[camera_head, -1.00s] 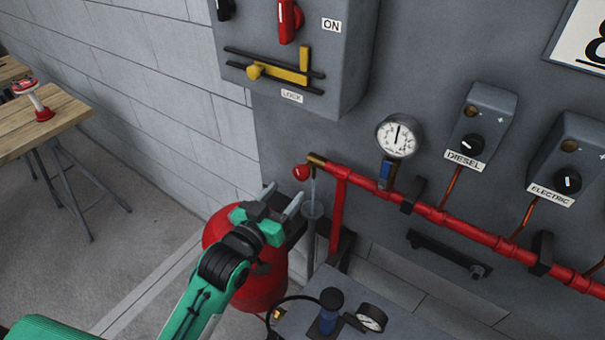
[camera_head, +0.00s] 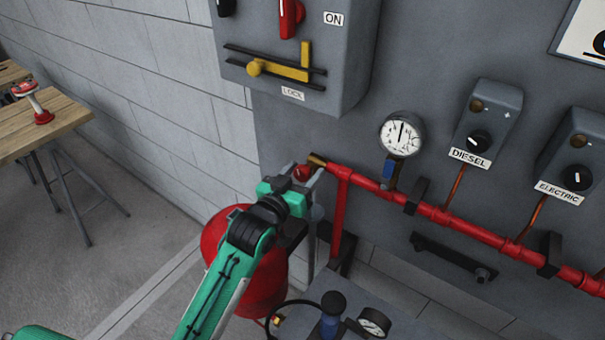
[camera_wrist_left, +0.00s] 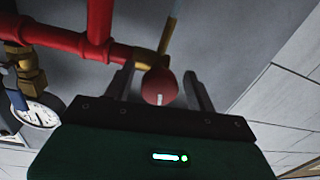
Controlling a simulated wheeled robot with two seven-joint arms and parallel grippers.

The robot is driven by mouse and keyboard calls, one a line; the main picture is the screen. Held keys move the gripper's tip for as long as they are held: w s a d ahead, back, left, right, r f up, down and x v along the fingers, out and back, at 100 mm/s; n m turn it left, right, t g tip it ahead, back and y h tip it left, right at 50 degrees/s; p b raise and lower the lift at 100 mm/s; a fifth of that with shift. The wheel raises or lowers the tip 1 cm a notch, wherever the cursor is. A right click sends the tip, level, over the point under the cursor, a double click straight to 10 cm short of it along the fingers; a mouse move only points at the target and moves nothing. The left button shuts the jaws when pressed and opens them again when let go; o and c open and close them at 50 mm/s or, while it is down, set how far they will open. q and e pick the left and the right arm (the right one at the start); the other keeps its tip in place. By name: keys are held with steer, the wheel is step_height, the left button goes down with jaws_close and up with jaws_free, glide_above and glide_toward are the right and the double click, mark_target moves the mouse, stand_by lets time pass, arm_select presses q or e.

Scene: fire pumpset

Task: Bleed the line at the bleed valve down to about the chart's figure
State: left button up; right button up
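The bleed valve's round red knob (camera_head: 301,173) sits by the brass end (camera_head: 317,160) of the red pipe. My left gripper (camera_head: 293,180) is up at the knob. In the left wrist view, the knob (camera_wrist_left: 159,86) lies between the two fingers (camera_wrist_left: 160,92), with a visible gap on either side, so the gripper looks open around it. The pressure gauge (camera_head: 401,135) above the pipe has its needle pointing about straight up; its figures are too small to read. The chart (camera_head: 580,38) at the top right is cut off. My right gripper is out of view.
A red tank (camera_head: 262,270) stands below my left arm. A grey box with a yellow lock lever (camera_head: 292,72) hangs above the valve. DIESEL (camera_head: 479,140) and ELECTRIC (camera_head: 577,178) switch boxes are to the right. A small gauge (camera_head: 374,322) is at the bottom.

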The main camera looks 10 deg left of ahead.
arm_select(q)
steer(key=c, duration=0.9)
steer(key=shift+r+m+p, duration=0.1)
steer(key=shift+m+p, duration=0.65)
steer(key=shift+m, duration=1.05)
steer(key=o, duration=1)
steer(key=shift+c, duration=0.2)
